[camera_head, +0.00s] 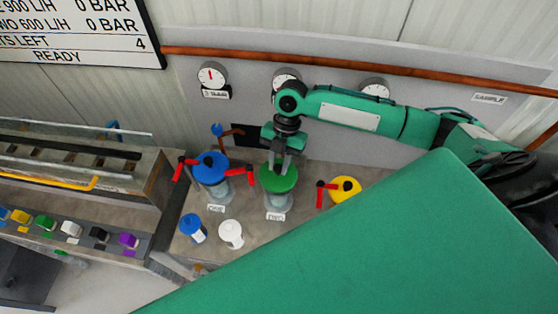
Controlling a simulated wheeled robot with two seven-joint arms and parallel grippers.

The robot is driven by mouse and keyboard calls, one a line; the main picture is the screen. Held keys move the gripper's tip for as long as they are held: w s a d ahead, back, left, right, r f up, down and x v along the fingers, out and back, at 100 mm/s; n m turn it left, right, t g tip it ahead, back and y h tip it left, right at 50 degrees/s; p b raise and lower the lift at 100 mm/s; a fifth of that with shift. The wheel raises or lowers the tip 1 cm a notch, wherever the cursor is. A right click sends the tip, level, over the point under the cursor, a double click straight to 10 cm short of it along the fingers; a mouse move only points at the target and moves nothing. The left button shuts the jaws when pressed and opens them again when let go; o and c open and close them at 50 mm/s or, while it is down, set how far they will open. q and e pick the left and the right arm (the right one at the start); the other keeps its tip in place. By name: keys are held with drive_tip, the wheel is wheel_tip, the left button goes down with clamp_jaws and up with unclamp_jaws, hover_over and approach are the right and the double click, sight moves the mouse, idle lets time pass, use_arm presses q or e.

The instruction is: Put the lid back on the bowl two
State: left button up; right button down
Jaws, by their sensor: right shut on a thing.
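The green lid (278,178) is at the middle bowl, whose label appears to read TWO (276,216). Clear bowl wall (278,201) shows just below the lid. My right gripper (281,172) reaches down from above and is shut on the top of the green lid. The lid looks roughly level over the bowl; whether it touches the rim or hovers slightly above cannot be told. My left gripper is not in view.
A blue-lidded bowl (211,168) stands left and a yellow-lidded one (345,188) right. Red-handled valves (239,172) sit between them. A blue-topped jar (193,228) and a white jar (231,234) stand in front. Gauges (211,75) line the wall behind.

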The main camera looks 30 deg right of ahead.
drive_tip(key=shift+f+p, duration=0.2)
drive_tip(key=shift+p, duration=0.4)
idle(1.7)
drive_tip(key=c, duration=1.1)
unclamp_jaws()
drive_tip(key=shift+o, duration=0.3)
drive_tip(key=o, duration=0.4)
